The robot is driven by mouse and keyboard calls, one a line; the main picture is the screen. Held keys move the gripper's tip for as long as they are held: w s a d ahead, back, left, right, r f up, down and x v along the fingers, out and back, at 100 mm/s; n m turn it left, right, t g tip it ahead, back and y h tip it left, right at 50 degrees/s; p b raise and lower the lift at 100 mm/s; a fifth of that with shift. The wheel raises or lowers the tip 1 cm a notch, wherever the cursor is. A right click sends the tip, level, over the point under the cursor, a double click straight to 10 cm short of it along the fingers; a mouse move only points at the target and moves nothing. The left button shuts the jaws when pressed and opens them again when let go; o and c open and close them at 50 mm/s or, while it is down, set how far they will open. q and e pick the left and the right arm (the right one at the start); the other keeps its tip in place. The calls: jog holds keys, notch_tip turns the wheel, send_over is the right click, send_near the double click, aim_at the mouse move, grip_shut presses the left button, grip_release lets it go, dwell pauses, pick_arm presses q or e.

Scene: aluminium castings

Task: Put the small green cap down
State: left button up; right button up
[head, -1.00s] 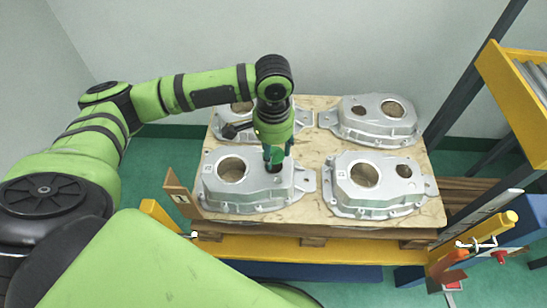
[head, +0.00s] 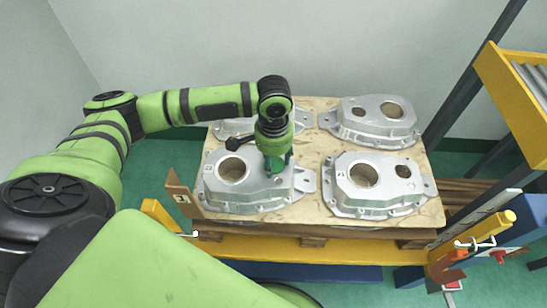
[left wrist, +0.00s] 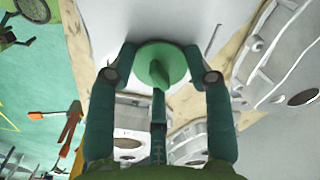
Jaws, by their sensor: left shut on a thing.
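The small green cap (left wrist: 160,62) is a round green disc with a raised middle grip, between the fingertips of my left gripper in the left wrist view. My left gripper (head: 275,166) is shut on it. In the head view the gripper points down at the right part of the front-left casting (head: 225,190), a silver housing with a large round hole. The fingertips are at or just over its top surface, and its smaller hole is hidden. I cannot tell whether the cap touches the casting or sits in that hole. My right gripper is not in view.
Several silver castings, such as the front-right one (head: 378,203), lie on a wooden board (head: 318,150) over a yellow frame (head: 270,250). A brown cardboard piece (head: 181,194) stands at the left edge. A yellow-edged rack (head: 500,70) rises at the right.

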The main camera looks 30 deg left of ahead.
aim_at(274, 159)
pick_arm(q)
jog(key=shift+s+f, duration=0.35)
jog(key=shift+f, duration=0.25)
jog(key=o, duration=0.7)
jog(key=shift+f, duration=0.1)
jog(key=shift+w+f, duration=0.1)
jog(key=shift+w, duration=0.05)
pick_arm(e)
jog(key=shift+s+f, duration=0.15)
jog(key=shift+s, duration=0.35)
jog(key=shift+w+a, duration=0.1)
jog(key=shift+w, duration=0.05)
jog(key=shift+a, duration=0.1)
pick_arm(q)
jog(key=shift+w+r, duration=0.1)
jog(key=shift+r, duration=0.25)
notch_tip(274, 159, up, 5)
jog(key=shift+w+r, duration=0.1)
notch_tip(274, 159, up, 8)
jog(key=shift+p, duration=0.45)
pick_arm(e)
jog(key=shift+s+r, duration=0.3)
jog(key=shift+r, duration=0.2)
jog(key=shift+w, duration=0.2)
